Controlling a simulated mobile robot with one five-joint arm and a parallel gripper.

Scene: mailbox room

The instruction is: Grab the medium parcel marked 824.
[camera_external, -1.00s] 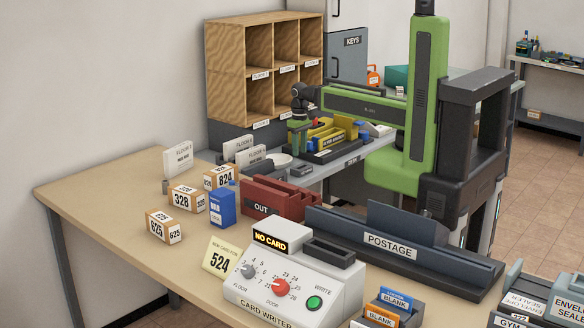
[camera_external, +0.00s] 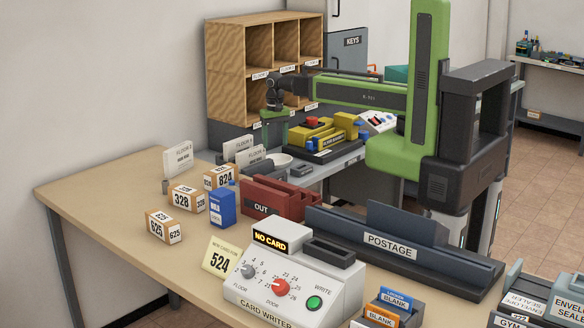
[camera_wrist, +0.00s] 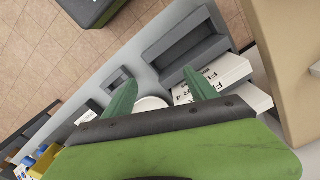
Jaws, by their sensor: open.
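The parcel marked 824 (camera_external: 222,177) is a small white-and-brown box on the beige table in the external view, behind the 328 parcel (camera_external: 186,197). Its lower part is partly hidden by the 328 parcel and the blue box. My gripper (camera_external: 274,127) hangs from the extended arm to the right of and above the parcel, well apart from it. In the wrist view my gripper (camera_wrist: 160,90) has its two green fingers spread with nothing between them. I cannot make out the 824 parcel in the wrist view.
White floor cards (camera_external: 240,150) stand behind the parcel. A blue box (camera_external: 222,207) and the red OUT tray (camera_external: 278,202) stand close to its right. The 625 parcel (camera_external: 163,227) is nearer the front. Wooden pigeonholes (camera_external: 232,75) rise behind my gripper. The table's left side is clear.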

